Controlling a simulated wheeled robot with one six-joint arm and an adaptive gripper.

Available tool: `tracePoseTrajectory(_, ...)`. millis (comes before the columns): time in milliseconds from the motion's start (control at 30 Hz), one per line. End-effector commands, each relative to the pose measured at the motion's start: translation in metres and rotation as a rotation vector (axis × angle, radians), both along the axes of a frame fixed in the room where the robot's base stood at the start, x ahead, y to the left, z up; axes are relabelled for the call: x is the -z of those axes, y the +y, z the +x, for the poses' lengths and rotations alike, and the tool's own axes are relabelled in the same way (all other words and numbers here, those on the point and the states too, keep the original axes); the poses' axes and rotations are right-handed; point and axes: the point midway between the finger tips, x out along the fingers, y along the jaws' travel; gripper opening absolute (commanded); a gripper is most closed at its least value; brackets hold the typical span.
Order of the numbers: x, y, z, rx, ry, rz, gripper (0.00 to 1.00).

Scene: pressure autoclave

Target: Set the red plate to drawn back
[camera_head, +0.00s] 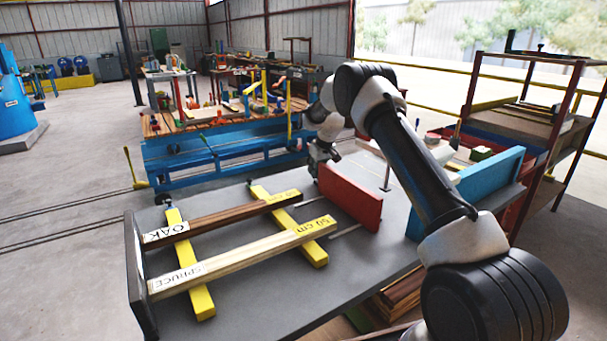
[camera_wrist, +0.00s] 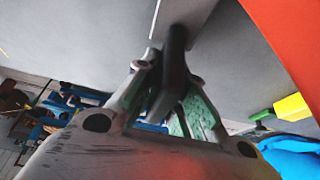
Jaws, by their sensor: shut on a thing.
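The red plate (camera_head: 350,197) stands upright on the grey table, a little apart from the right ends of the wooden pieces. It also shows in the wrist view (camera_wrist: 288,32) at the upper right. My gripper (camera_head: 318,162) is at the far end of the red plate, low over the table. In the wrist view my gripper (camera_wrist: 168,80) is shut on a dark bar (camera_wrist: 176,48) beside a light grey strip. How this bar joins the red plate is hidden.
Pieces marked OAK (camera_head: 220,218) and SPRUCE (camera_head: 235,257) lie across yellow bars (camera_head: 188,262) on the grey table (camera_head: 305,297). A dark end plate (camera_head: 136,272) stands left. A blue plate (camera_head: 480,187) stands right, partly behind my arm. A blue-framed bench (camera_head: 225,160) is behind.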

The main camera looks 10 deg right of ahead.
Motion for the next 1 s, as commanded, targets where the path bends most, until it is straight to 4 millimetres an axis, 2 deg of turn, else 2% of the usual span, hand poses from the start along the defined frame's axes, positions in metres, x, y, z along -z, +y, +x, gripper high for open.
tracePoseTrajectory(100, -0.001, -0.006, 0.002, 0.000, -0.001, 0.000, 0.00)
tracePoseTrajectory(367, -0.001, -0.008, 0.003, 0.000, -0.004, -0.002, 0.00)
tracePoseTrajectory(400, -0.001, -0.008, 0.003, 0.000, -0.004, -0.002, 0.20)
tracePoseTrajectory(500, -0.001, -0.008, 0.003, 0.001, -0.004, -0.002, 0.34)
tracePoseTrajectory(833, -0.003, -0.007, 0.001, -0.001, -0.002, -0.001, 0.34)
tracePoseTrajectory(1000, -0.025, -0.010, -0.007, 0.001, -0.004, -0.001, 0.34)
